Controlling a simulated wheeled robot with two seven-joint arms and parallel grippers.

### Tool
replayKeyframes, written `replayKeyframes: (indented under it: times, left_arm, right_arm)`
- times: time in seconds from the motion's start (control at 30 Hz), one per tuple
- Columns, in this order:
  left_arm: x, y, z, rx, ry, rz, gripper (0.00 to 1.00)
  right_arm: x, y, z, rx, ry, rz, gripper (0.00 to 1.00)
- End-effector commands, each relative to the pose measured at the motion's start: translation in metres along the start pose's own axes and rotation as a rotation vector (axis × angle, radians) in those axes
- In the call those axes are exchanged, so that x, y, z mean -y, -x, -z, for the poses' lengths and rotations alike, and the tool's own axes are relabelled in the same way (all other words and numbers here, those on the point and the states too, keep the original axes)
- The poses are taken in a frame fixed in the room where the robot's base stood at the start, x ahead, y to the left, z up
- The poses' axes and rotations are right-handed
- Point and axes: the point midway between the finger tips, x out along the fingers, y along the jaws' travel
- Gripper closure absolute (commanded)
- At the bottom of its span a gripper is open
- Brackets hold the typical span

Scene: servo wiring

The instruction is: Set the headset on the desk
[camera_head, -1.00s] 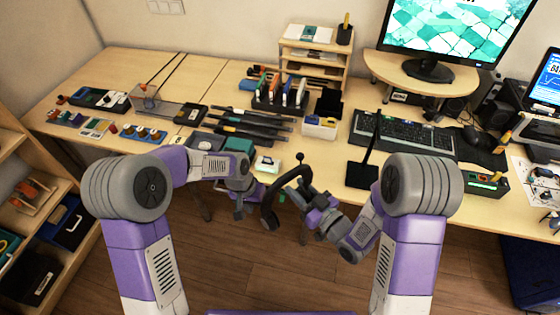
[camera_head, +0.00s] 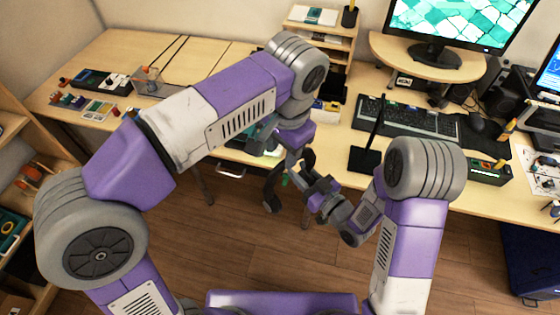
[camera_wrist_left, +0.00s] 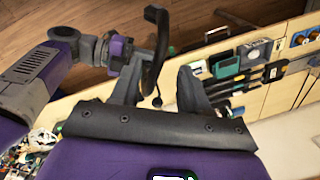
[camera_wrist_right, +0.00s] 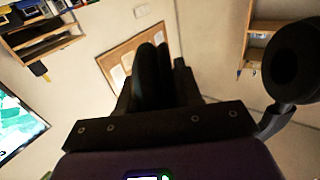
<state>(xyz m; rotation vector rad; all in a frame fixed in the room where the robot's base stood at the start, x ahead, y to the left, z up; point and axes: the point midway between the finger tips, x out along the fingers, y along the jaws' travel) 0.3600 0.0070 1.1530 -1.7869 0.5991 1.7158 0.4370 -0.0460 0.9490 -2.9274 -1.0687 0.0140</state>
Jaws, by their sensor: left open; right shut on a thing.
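The black headset (camera_head: 272,190) is held off the desk's front edge by my right gripper (camera_head: 308,178), which is shut on its band. In the right wrist view, the headset's round ear cup (camera_wrist_right: 292,62) hangs at the right, with the band between the fingers. The wooden desk (camera_head: 490,205) spans the head view. My left gripper (camera_wrist_left: 160,78) is open; in the left wrist view the headset (camera_wrist_left: 158,42) shows just beyond its fingertips. I cannot tell whether they touch it. In the head view my left arm hides part of the headset and the left fingers.
A black stand with a thin upright post (camera_head: 366,158) is on the desk, left of the keyboard (camera_head: 410,118). The monitor (camera_head: 455,25) stands behind. A wooden shelf unit (camera_head: 325,30) is at the back.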

Motion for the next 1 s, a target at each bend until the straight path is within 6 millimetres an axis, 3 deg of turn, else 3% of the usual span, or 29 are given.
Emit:
replayKeyframes:
  times: [0.3,0.5,0.7,1.0]
  left_arm:
    - [0.0,-0.061,-0.001,0.005,0.0,-0.002,0.55]
    - [0.0,-0.092,-0.001,0.004,0.002,-0.003,0.55]
    - [0.0,-0.106,0.0,0.001,0.002,-0.002,0.55]
    - [0.0,-0.107,0.0,0.0,0.002,-0.002,0.55]
  right_arm:
    - [0.0,0.0,0.0,-0.001,0.0,0.0,1.0]
    - [0.0,0.0,0.0,-0.001,0.0,0.0,1.0]
    - [0.0,0.0,0.001,-0.001,0.0,0.0,1.0]
    - [0.0,0.0,0.001,-0.002,0.0,0.0,1.0]
